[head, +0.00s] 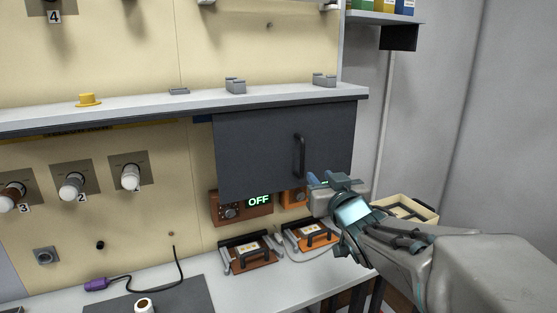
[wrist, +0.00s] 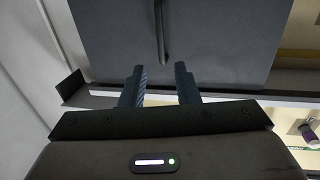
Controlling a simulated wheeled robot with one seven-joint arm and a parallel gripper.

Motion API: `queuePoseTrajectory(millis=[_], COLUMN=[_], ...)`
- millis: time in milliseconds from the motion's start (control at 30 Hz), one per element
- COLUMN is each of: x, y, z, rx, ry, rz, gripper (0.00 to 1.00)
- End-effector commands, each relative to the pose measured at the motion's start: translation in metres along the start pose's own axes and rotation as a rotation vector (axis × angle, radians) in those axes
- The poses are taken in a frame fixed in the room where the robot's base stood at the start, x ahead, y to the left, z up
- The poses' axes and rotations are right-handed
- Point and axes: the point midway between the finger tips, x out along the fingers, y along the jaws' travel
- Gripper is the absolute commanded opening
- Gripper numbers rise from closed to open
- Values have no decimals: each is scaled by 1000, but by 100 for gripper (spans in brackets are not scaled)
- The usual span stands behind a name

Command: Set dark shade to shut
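The dark shade (head: 255,150) is a flat dark grey panel hanging below the shelf in the head view. A black vertical bar handle (head: 299,156) sits toward its right side. In the wrist view the shade (wrist: 215,40) fills the upper middle, with the handle (wrist: 160,32) near its centre. My gripper (head: 319,181) is in front of the shade's lower right part, just below and right of the handle. In the wrist view my gripper's two fingers (wrist: 160,78) are apart and empty, with the handle's end just beyond them. I cannot tell how far the shade swings out.
Below the shade are an orange-brown box with a green OFF display (head: 259,201) and two orange fixtures (head: 250,254) on the bench. A cream tray (head: 418,207) stands behind my arm. The shelf (head: 150,112) runs above. Knobs (head: 73,186) line the wall at left.

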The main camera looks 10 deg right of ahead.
Motion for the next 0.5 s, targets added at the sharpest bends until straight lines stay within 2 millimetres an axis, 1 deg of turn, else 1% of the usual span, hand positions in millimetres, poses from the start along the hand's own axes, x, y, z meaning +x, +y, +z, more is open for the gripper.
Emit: queuePoseTrajectory(millis=[167, 267, 500], x=[13, 27, 66], y=[-1, -1, -1], z=[-2, -2, -3], rx=[0, 1, 1], ry=[10, 9, 8], rz=[-7, -7, -7], gripper=[28, 28, 28])
